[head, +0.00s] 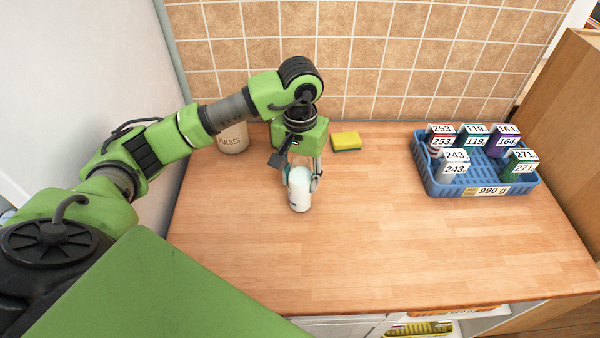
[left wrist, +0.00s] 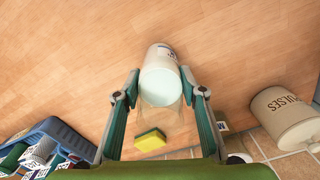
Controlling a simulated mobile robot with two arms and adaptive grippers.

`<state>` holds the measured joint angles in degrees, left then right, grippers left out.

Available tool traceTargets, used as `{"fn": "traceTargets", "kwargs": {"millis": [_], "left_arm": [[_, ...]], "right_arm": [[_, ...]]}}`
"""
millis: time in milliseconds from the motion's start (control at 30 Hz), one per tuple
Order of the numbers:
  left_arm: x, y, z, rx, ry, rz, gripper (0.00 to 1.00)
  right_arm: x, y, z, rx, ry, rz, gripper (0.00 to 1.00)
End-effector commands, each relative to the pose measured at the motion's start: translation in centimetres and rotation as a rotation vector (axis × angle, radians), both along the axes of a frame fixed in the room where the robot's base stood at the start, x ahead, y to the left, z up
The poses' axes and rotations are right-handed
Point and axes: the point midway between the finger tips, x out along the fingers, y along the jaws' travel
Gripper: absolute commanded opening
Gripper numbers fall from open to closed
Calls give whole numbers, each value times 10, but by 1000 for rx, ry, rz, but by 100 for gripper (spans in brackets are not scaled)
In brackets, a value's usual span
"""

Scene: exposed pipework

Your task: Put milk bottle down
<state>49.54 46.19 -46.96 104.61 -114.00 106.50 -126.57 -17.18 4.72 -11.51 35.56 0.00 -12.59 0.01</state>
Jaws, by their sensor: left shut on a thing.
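The milk bottle (head: 299,190) is a small pale bottle with a whitish body and a clear part, upright or nearly so over the wooden counter (head: 375,240). My left gripper (head: 301,177) comes from above and behind and is shut on the bottle, one finger on each side. In the left wrist view the bottle (left wrist: 162,78) sits between the two green-padded fingers, its lettering partly showing at the far end. I cannot tell whether its base touches the counter. My right gripper is not in view.
A yellow-green sponge (head: 346,141) lies behind the bottle. A PULSES jar (head: 232,138) stands back left, partly behind my arm. A blue basket (head: 470,187) with several labelled boxes stands at right. The counter's front and middle are clear. A tiled wall (head: 400,60) closes the back.

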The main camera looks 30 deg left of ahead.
Motion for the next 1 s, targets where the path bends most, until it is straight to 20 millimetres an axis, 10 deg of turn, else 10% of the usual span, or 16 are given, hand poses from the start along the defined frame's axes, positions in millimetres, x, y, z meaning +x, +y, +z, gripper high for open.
{"fn": "traceTargets", "kwargs": {"millis": [200,233,267,767,1000], "left_arm": [[0,0,-3,0,-2,0,3],[0,0,-3,1,0,0,46],[0,0,-2,1,0,0,54],[1,0,6,1,-4,1,55],[2,0,56,0,-9,1,55]], "right_arm": [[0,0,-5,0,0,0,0],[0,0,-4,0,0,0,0],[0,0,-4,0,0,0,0],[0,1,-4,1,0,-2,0],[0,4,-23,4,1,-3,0]]}}
